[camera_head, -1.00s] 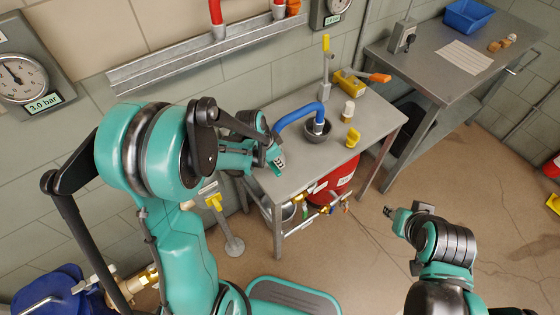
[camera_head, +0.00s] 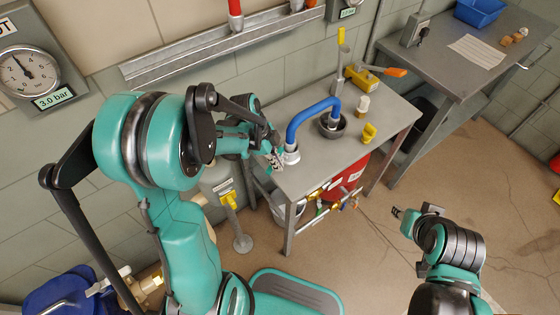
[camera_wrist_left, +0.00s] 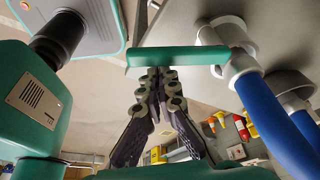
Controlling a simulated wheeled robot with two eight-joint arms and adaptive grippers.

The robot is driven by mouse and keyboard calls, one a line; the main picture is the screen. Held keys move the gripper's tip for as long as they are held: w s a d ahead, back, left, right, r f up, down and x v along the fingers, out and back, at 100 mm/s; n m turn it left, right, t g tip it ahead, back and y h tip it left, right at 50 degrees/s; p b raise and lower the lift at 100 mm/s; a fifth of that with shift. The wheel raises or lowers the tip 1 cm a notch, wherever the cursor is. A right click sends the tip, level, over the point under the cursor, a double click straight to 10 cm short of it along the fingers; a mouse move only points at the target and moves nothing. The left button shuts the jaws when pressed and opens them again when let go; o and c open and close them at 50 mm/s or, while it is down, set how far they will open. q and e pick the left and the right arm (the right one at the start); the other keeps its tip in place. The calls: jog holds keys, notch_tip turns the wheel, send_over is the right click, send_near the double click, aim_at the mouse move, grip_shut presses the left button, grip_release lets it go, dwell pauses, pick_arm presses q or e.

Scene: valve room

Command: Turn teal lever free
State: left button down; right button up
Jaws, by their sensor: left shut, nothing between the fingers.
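The teal lever (camera_wrist_left: 178,60) shows in the left wrist view as a flat bar across the fingertips. Its right end meets a pale grey fitting (camera_wrist_left: 225,33) beside the blue pipe (camera_wrist_left: 276,122). In the head view I cannot make the lever out clearly by my gripper. My left gripper (camera_wrist_left: 160,72) is shut with nothing between its fingers; its tips are right at the lever, and contact is unclear. In the head view the left gripper (camera_head: 277,160) is by the pipe's left end collar (camera_head: 291,153). My right gripper (camera_head: 398,212) is off to the right, away from the bench.
A second table (camera_head: 440,58) stands at back right.

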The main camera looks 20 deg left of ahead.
aim_at(270, 165)
pick_arm(q)
jog(key=shift+s+a, duration=0.1)
jog(key=shift+a, duration=0.45)
jog(key=a, duration=0.2)
jog(key=shift+w+a, duration=0.2)
jog(key=shift+a, duration=0.1)
jog(key=shift+w+a, duration=0.1)
jog(key=shift+a, duration=0.15)
jog(key=shift+d+b, duration=0.15)
jog(key=shift+b, duration=0.15)
